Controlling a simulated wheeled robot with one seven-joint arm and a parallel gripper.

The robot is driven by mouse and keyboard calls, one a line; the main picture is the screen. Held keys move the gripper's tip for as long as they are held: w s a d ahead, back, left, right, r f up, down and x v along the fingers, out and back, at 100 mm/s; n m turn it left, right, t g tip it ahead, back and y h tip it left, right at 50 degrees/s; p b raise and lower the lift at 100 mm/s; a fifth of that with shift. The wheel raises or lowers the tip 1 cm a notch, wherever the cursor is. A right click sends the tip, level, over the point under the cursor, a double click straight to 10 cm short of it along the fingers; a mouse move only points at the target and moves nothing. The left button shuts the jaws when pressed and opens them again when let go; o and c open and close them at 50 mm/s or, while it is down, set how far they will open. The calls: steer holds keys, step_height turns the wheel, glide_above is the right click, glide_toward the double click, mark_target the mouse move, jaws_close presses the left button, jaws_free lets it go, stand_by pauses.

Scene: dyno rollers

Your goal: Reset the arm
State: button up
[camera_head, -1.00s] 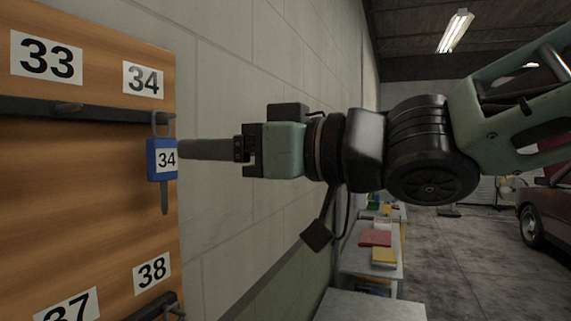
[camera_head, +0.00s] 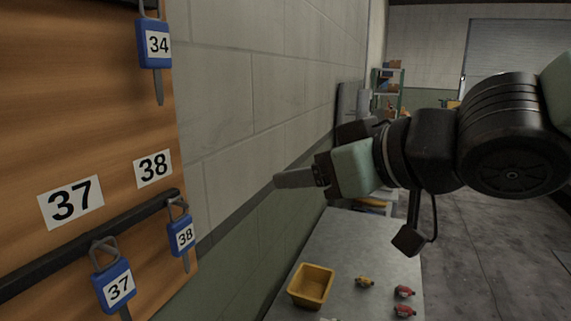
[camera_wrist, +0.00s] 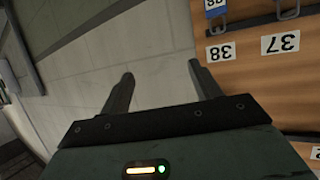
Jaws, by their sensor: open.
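My gripper (camera_head: 280,180) is in the middle of the head view, in front of the block wall and apart from the key board. Its two fingers (camera_wrist: 160,88) stand apart in the wrist view, with only bare wall between them. It is open and empty. The blue key tag 34 (camera_head: 155,46) hangs on the wooden board (camera_head: 90,130) at the upper left. My arm reaches in from the right side.
Keys with blue tags 37 (camera_head: 118,288) and 38 (camera_head: 182,236) hang from the lower dark rail (camera_head: 80,243). Below my gripper is a grey table (camera_head: 370,245) with a yellow bin (camera_head: 311,286) and several small red and yellow items. Open floor lies at the right.

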steer(key=s+d+f+m+g+h+b, duration=0.1)
steer(key=d+f+h, duration=0.1)
steer(key=f, duration=0.5)
steer(key=s+d+f+g+h+b, duration=0.1)
steer(key=d+f+h+b, duration=0.1)
steer(key=f, duration=0.5)
steer(key=s+d+f+g+h+b, duration=0.2)
steer(key=s+d+f+g, duration=0.1)
steer(key=s+f, duration=0.4)
steer(key=s+d+f+g+h+b, duration=0.2)
steer(key=s+d+f+g+h, duration=0.1)
steer(key=s+f, duration=0.4)
steer(key=shift+d+f+g, duration=0.3)
steer(key=shift+f+g, duration=0.35)
steer(key=shift+g, duration=0.15)
